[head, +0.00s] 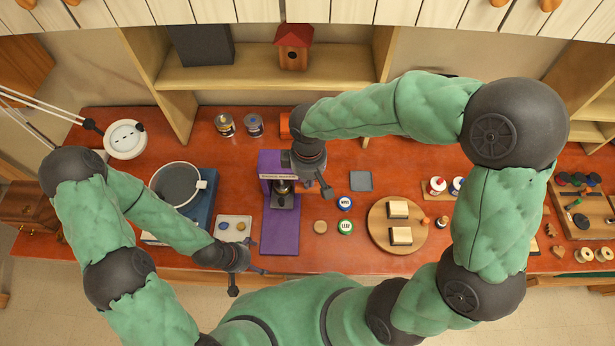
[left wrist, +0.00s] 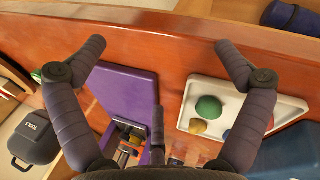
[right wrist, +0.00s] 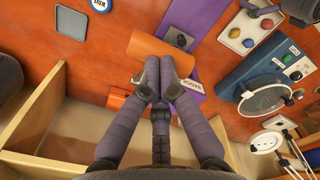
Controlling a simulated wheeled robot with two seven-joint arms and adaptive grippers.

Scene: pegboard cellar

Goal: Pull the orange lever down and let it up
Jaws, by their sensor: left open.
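The purple press (head: 279,236) stands in the middle of the red-brown bench, with a white label across its top. An orange part, seemingly the lever (head: 284,126), shows beside my right forearm; the arm hides much of it. In the right wrist view, orange pieces (right wrist: 152,49) show beyond and left of my fingers. My right gripper (head: 325,190) is at the press's right side; its fingers are together in the right wrist view (right wrist: 159,84), with nothing clearly between them. My left gripper (head: 248,280) is open and empty near the bench's front edge, left of the purple base.
A grey tray (head: 222,222) with coloured balls lies left of the press, beside a blue device with a round pan (head: 174,184). Right are labelled round tins (head: 345,226) and a round wooden board (head: 380,238). Behind, a wooden shelf (head: 262,78) rises.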

